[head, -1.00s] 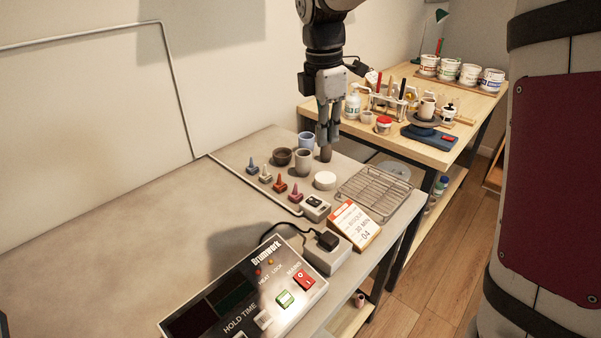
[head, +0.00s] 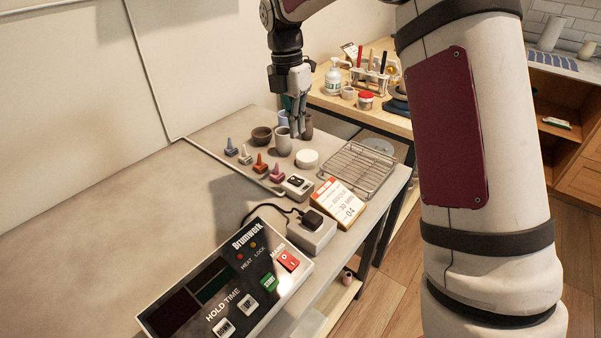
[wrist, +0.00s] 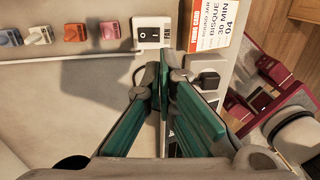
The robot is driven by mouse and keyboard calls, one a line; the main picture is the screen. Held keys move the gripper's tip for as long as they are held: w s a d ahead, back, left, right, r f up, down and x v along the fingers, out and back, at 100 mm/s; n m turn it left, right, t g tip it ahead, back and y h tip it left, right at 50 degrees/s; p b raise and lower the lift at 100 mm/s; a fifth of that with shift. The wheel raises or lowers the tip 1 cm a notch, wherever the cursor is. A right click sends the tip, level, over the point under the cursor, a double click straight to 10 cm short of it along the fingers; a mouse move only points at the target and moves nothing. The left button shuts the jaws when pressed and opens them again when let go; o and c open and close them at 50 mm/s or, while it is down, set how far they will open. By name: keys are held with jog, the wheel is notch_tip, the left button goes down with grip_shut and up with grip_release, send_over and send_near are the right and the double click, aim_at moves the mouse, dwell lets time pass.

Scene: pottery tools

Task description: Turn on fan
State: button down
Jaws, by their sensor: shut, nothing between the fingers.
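The fan switch (head: 297,187) is a small white box with a dark rocker, near the right edge of the grey table. In the wrist view the fan switch (wrist: 152,32) shows the marks O and I and the label FAN beside it. I cannot tell which side is pressed.
Small coloured cones (head: 260,163) stand left of the switch. A wire rack (head: 357,168) lies behind it at the right. A card (head: 341,203), a plug box (head: 313,234) and the Brumwerk control panel (head: 228,283) are nearer. Cups (head: 283,142) stand behind.

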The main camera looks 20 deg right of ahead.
aim_at(296, 180)
jog(key=f, duration=0.4)
jog(key=s+f+p, duration=0.1)
jog(key=f, duration=0.4)
jog(key=d+f, duration=0.1)
jog(key=f, duration=0.3)
jog(key=shift+s+f, duration=0.25)
jog(key=shift+f, duration=0.15)
